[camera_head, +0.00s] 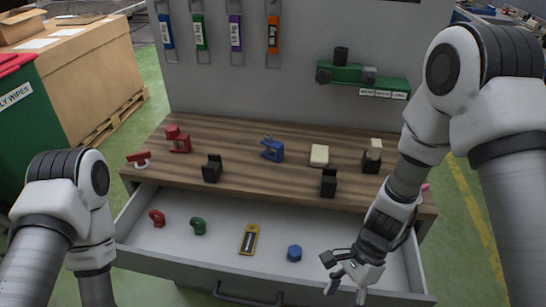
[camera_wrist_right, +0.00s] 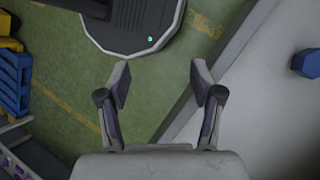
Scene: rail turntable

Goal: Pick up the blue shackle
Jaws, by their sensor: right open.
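I cannot make out a clear blue shackle. A blue six-sided piece (camera_head: 294,253) lies in the open drawer (camera_head: 140,258); it also shows at the right edge of the right wrist view (camera_wrist_right: 306,63). A blue clamp-like piece (camera_head: 272,149) stands on the wooden bench top (camera_head: 235,165). A red shackle (camera_head: 157,217) and a green shackle (camera_head: 198,226) lie in the drawer's left part. My right gripper (camera_head: 346,289) (camera_wrist_right: 161,86) is open and empty, right of the blue six-sided piece and near the drawer's front right. My left gripper is out of view.
A yellow-and-black piece (camera_head: 248,239) lies mid-drawer. The bench top holds a red clamp-like piece (camera_head: 178,140), black blocks (camera_head: 212,169) (camera_head: 328,182) and a cream block (camera_head: 319,155). A grey panel with hanging tools rises behind. The drawer's front wall (camera_head: 190,268) is beside my right gripper.

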